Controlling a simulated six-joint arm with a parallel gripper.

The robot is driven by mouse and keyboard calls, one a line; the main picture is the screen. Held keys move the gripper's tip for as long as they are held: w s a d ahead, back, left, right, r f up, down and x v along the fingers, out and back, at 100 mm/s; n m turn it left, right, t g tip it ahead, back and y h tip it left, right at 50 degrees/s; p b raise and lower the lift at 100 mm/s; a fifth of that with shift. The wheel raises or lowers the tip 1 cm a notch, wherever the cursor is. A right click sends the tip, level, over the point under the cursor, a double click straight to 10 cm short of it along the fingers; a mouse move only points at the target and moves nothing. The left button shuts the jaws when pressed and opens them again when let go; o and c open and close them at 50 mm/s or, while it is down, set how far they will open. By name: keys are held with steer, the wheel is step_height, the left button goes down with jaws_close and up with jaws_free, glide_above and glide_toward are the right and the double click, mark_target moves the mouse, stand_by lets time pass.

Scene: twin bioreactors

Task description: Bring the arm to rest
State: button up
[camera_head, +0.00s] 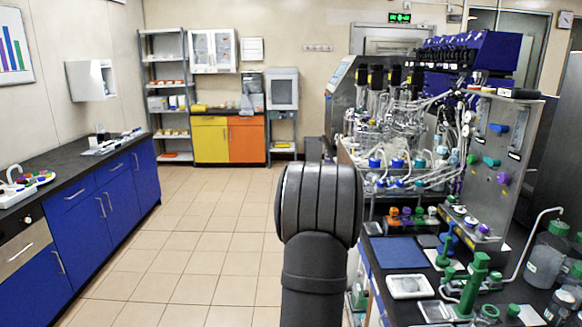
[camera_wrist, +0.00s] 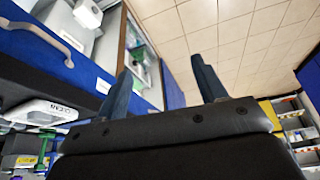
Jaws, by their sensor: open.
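My gripper (camera_wrist: 162,65) shows in the wrist view with its two dark blue fingers spread well apart. Nothing is between the fingers. Beyond them are a blue panel edge and beige floor tiles. In the head view, a dark grey part of my arm stands upright in the lower middle, in front of the open floor. It hides part of the floor and the left edge of the right-hand bench. My gripper is not visible in the head view.
The twin bioreactor rig (camera_head: 390,130) stands on the right, with a blue mat (camera_head: 398,253), a white tray (camera_head: 409,286) and green-topped parts in front. A blue-fronted counter (camera_head: 85,215) runs along the left. The tiled floor (camera_head: 200,240) between is clear.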

steer(key=s+d+r+m+h, duration=0.1)
steer(key=s+d+r+m, duration=0.1)
steer(key=d, duration=0.7)
steer(key=shift+s+d+r, duration=0.25)
steer(key=shift+s+r, duration=0.25)
steer(key=shift+r, duration=0.1)
